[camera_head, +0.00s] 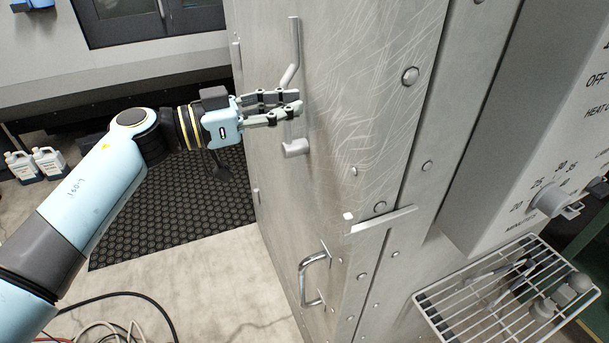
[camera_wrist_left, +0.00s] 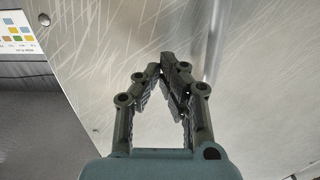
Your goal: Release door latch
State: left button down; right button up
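The door latch (camera_head: 294,45) is a grey bent bar, upright on the scratched metal door (camera_head: 345,90), with a block-like lower end (camera_head: 296,148). My left gripper (camera_head: 298,101) is at the latch's middle, its fingers pointing right and covering part of the bar. In the left wrist view the fingertips (camera_wrist_left: 167,68) come together with nothing seen between them. A grey bar (camera_wrist_left: 214,45), likely the latch, passes to the right of the fingers there; I cannot tell if they touch it. My right gripper is not in view.
A curved pull handle (camera_head: 311,280) sits low on the door. A control panel with a knob (camera_head: 549,199) and a wire shelf (camera_head: 440,310) holding tools are at the right. A black mat (camera_head: 165,205), cables (camera_head: 130,297) and white jugs (camera_head: 48,161) are on the floor.

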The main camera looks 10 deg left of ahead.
pick_arm(q)
jog(key=s+d+v, duration=0.1)
jog(key=v, duration=0.9)
jog(key=shift+s, duration=0.35)
